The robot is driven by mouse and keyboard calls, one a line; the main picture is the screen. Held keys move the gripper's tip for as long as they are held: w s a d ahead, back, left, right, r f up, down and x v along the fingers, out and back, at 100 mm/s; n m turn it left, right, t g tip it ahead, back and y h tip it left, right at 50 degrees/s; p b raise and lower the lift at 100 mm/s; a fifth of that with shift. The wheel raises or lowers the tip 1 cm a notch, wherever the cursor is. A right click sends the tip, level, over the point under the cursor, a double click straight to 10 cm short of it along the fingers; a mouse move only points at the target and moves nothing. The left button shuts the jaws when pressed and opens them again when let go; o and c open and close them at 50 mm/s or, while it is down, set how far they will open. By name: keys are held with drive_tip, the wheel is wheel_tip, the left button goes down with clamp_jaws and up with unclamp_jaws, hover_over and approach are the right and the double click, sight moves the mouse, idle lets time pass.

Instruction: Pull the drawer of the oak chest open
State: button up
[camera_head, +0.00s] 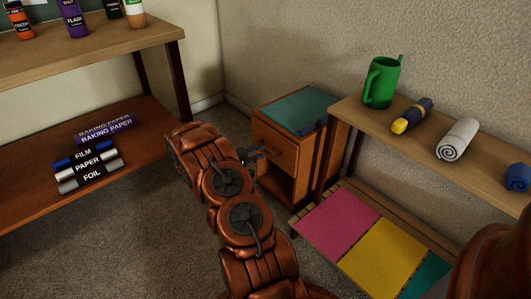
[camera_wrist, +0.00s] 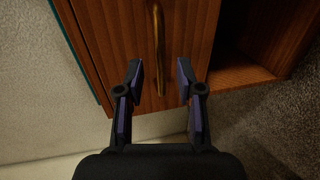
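The oak chest (camera_head: 325,150) stands against the wall in the middle of the head view, with an open compartment below its drawer. The drawer front (camera_head: 275,147) looks flush with the chest, so the drawer appears shut. In the wrist view the drawer front (camera_wrist: 110,45) fills the upper middle. A long brass handle (camera_wrist: 158,40) runs down it in that view. My gripper (camera_wrist: 159,75) is open, with one finger on each side of the handle's line and a gap to both. In the head view my gripper (camera_head: 256,155) is at the drawer front, partly hidden by my arm.
A teal item (camera_head: 290,108) lies on the chest top. A shelf (camera_head: 345,112) close on the right bears a green jug (camera_head: 382,82), a torch-like item (camera_head: 412,116) and rolled towels. A low slatted bench (camera_head: 297,222) with coloured mats stands below. Shelving (camera_head: 150,155) stands left.

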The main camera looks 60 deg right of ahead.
sight(265, 150)
drive_tip(key=shift+b+x, duration=0.4)
drive_tip(key=shift+x, duration=1.5)
clamp_jaws()
